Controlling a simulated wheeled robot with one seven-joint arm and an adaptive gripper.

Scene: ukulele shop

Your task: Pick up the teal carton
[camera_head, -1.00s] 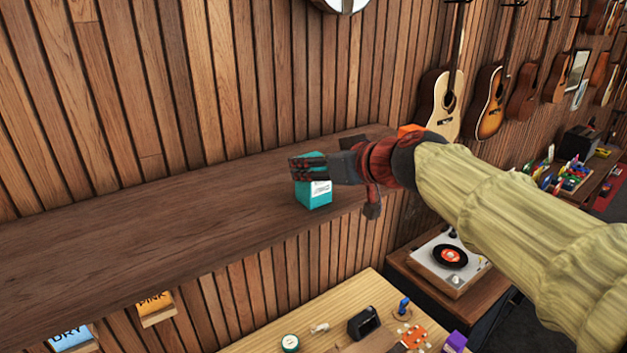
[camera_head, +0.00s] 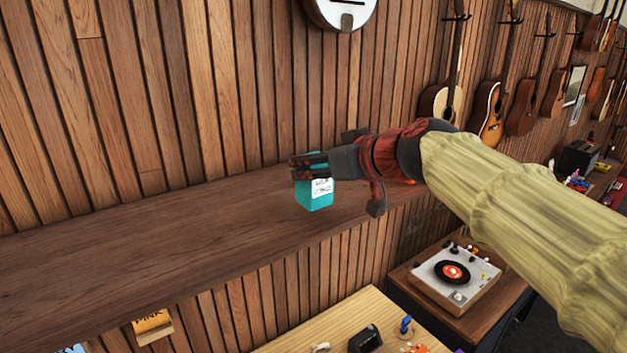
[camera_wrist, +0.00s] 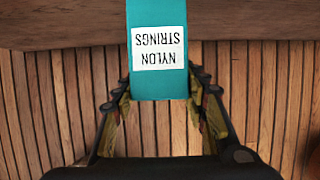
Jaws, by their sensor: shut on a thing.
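The teal carton (camera_head: 317,196) has a white label and is held over the wooden shelf (camera_head: 150,235). My gripper (camera_head: 310,168) comes from the right with its fingers shut around the carton's upper part. In the wrist view the carton (camera_wrist: 158,85) sits between the two fingers (camera_wrist: 160,108), and its label reads "NYLON STRINGS" upside down. The carton looks a little above the shelf, but the exact gap under it cannot be told. The fingers hide part of its top in the head view.
The slatted wood wall (camera_head: 160,100) stands close behind the shelf. The shelf is bare to the left. Below are a light wooden table (camera_head: 335,320) with small items and a record player (camera_head: 453,275). Guitars (camera_head: 488,115) hang on the wall at the right.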

